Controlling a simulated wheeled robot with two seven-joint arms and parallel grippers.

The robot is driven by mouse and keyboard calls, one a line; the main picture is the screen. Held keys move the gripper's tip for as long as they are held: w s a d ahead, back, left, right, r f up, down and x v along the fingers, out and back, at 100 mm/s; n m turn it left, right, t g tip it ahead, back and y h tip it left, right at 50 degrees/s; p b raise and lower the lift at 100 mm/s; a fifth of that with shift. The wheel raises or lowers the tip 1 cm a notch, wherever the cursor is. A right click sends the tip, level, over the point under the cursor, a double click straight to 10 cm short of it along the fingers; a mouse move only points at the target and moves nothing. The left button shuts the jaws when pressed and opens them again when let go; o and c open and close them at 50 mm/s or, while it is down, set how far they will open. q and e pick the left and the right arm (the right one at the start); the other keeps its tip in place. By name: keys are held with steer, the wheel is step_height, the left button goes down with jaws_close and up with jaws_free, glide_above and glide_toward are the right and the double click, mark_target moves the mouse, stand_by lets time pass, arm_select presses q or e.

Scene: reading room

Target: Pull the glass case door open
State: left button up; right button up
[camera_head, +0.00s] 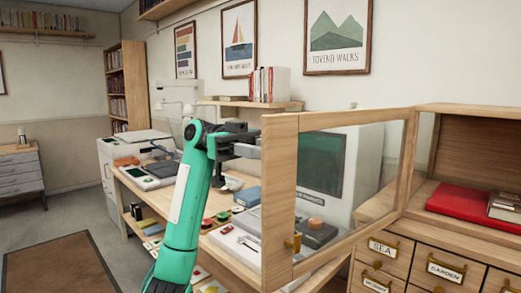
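The glass case door (281,190) has a pale wooden frame around a clear pane. It stands swung well out from the wooden case (468,110) at the right, with its free edge toward the left. A small brass handle (292,243) sits low on its free-side post. My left gripper (250,149), at the end of the green arm, is at the upper part of that post. It seems to touch or nearly touch the edge; its fingertips are partly hidden, so its opening is unclear. The handle is apart from the gripper, lower down. My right gripper is out of view.
A red book (465,201) lies in the open case above labelled drawers (440,267). Behind the door, a long desk (160,200) holds a monitor, trays and small items. A wall shelf (250,104) holds books. Floor with a brown rug (60,265) is free at left.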

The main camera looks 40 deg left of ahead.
arm_select(q)
steer(key=shift+a+f, duration=0.15)
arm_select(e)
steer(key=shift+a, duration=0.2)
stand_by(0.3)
